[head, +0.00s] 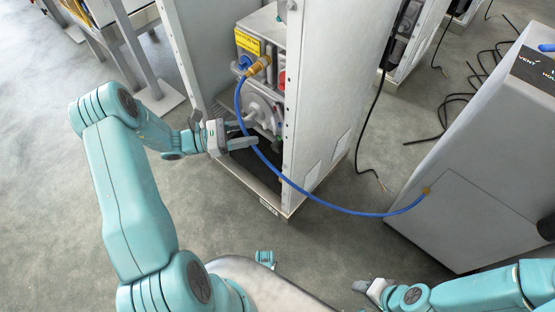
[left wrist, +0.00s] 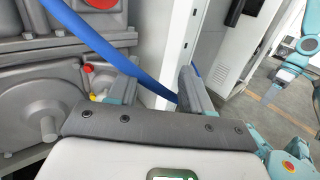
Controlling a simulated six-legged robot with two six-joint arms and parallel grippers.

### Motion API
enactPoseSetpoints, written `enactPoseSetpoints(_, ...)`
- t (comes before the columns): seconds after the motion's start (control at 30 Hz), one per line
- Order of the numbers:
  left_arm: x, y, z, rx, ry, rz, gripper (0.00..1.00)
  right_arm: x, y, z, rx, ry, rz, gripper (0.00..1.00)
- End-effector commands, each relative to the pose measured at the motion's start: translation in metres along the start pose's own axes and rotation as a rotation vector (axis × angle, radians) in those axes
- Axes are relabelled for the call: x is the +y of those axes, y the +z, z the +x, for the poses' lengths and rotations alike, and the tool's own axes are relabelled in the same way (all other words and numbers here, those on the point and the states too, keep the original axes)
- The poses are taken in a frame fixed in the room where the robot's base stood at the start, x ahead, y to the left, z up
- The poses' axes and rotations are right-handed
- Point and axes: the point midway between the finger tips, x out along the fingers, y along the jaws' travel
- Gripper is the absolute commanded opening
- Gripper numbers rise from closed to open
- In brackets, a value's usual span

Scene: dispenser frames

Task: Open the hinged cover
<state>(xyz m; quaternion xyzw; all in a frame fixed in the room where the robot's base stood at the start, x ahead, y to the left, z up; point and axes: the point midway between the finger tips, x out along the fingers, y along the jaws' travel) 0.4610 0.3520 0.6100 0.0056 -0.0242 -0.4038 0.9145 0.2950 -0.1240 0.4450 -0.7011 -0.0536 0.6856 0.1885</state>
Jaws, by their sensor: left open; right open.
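A grey machine unit (head: 262,106) with several covers and fittings sits inside the open dispenser frame. I cannot tell for certain which part is the hinged cover. A yellow label (head: 248,42) and a brass fitting (head: 260,65) are on the unit's upper part. My left gripper (head: 246,136) is open at the frame's opening, in front of the unit's lower part. In the left wrist view, grey casing (left wrist: 40,95) and a red knob (left wrist: 100,4) lie left of the fingers. My right gripper (head: 364,287) is open, low over the floor, far from the unit.
A blue hose (head: 330,208) runs from the brass fitting past my left fingertips to a grey cabinet (head: 465,160) at the right. It crosses between the fingers in the left wrist view (left wrist: 120,62); contact is unclear. Tall frame walls (head: 335,80) flank the opening. Black cables hang and lie behind.

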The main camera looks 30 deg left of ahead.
Motion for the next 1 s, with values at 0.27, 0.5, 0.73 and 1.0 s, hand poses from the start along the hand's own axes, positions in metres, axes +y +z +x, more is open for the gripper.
enactPoseSetpoints(0.27,-0.023,0.016,0.022,0.005,-0.060,-0.009,0.49,-0.002,0.000,-0.006,0.000,0.000,0.000,0.47)
enactPoseSetpoints(0.5,-0.044,0.029,0.039,0.009,-0.113,-0.015,0.49,-0.004,0.000,-0.010,0.000,0.000,0.000,0.47)
enactPoseSetpoints(0.73,-0.067,0.037,0.052,0.018,-0.161,-0.024,0.49,-0.005,0.000,-0.014,0.000,0.000,0.000,0.47)
enactPoseSetpoints(1.0,-0.098,0.045,0.062,0.034,-0.216,-0.035,0.49,-0.006,0.000,-0.017,0.000,0.000,0.000,0.47)
